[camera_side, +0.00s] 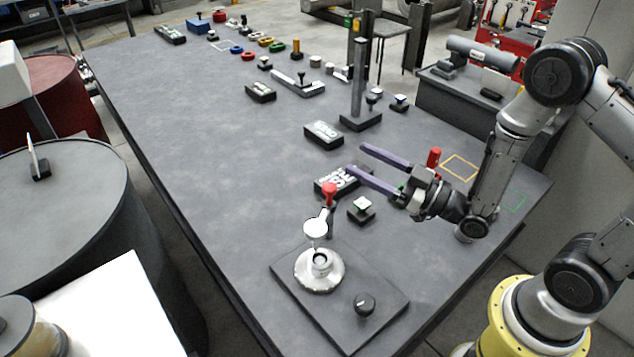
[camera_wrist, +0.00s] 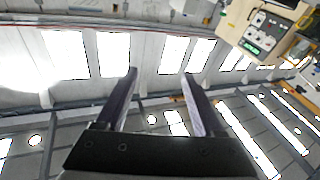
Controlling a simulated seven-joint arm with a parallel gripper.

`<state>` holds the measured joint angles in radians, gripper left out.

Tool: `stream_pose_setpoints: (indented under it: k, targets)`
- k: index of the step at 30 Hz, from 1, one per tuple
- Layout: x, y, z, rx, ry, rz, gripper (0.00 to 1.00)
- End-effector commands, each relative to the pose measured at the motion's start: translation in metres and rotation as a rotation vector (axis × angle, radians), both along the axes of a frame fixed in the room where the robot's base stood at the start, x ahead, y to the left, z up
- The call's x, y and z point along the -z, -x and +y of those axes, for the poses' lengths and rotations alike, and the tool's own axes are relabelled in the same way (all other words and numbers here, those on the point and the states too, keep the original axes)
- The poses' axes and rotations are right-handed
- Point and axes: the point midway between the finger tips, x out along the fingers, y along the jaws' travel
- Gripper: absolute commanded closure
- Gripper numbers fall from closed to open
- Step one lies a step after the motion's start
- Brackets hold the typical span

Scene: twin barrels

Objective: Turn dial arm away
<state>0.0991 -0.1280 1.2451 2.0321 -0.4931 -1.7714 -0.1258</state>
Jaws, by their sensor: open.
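The dial stands on a dark square plate near the front of the table in the side view. Its silver round base (camera_side: 319,272) carries an arm with a pale disc (camera_side: 316,228) and a red knob (camera_side: 329,193) at its upper end. My gripper (camera_side: 355,158) is open and empty, with two long purple fingers pointing left, above the table and to the upper right of the dial arm. It touches nothing that I can see. The wrist view shows both fingers (camera_wrist: 160,80) spread apart, with only ceiling and windows between them.
A black knob (camera_side: 364,304) sits on the same plate (camera_side: 385,299). A small block with a pale top (camera_side: 362,204) and a dark lettered block (camera_side: 330,186) stand near the gripper. A tall grey post (camera_side: 360,80) rises behind. The table's left half (camera_side: 190,130) is clear.

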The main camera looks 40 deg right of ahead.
Motion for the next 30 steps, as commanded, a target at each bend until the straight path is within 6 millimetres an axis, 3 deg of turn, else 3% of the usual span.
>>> stream_pose_setpoints:
  k: [1, 3, 7, 14, 30]
  targets:
    - [0.028, 0.010, 0.000, -0.002, -0.020, 0.055, 0.31]
    - [0.059, 0.022, 0.000, -0.002, -0.031, 0.132, 0.31]
    - [0.090, 0.037, -0.002, 0.010, -0.042, 0.220, 0.31]
    - [0.092, 0.019, 0.004, 0.009, -0.039, 0.225, 0.31]
    - [0.091, -0.073, 0.039, 0.013, -0.041, 0.225, 0.31]
